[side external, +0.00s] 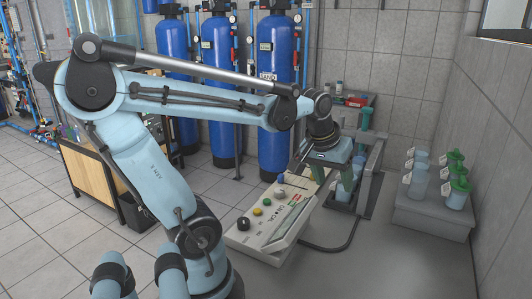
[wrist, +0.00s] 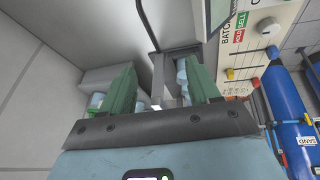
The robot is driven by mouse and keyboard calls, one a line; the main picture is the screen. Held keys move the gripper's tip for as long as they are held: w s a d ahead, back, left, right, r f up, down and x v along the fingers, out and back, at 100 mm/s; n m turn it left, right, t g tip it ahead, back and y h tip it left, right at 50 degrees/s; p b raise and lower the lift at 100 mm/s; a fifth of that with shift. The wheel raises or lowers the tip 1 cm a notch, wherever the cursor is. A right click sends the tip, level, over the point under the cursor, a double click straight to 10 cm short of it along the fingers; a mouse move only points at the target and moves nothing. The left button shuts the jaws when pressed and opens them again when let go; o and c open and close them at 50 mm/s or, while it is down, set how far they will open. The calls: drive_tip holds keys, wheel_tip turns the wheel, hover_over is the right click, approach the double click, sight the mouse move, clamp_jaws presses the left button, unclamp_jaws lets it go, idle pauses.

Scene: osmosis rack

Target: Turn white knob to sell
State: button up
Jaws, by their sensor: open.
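The white knob (wrist: 268,26) is on the control panel (wrist: 284,10) at the top right of the wrist view, next to a label with SELL on green and another word on red. Which way the knob points is too small to tell. In the side view the pale sloped panel (side external: 272,233) stands below my arm; I cannot make out the white knob there. My gripper (side external: 341,181) is over the panel's far right end. In the wrist view my gripper (wrist: 163,82) has two green fingers spread apart with nothing between them. The knob is outside the fingers, to the right.
A metal frame (side external: 374,165) stands behind my gripper. Capped bottles stand on a grey block (side external: 432,214) at right. Blue tanks (side external: 275,95) stand behind.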

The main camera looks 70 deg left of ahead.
drive_tip(key=s+a+n+g, duration=0.1)
drive_tip(key=a+n+g, duration=0.2)
drive_tip(key=a+n, duration=0.65)
drive_tip(key=n+g+h, duration=0.1)
drive_tip(key=n, duration=0.2)
approach(280, 190)
wheel_tip(280, 190, down, 9)
drive_tip(key=shift+a+r, duration=0.1)
drive_tip(key=shift+a, duration=0.05)
drive_tip(key=shift+c, duration=0.4)
drive_tip(key=c, duration=1)
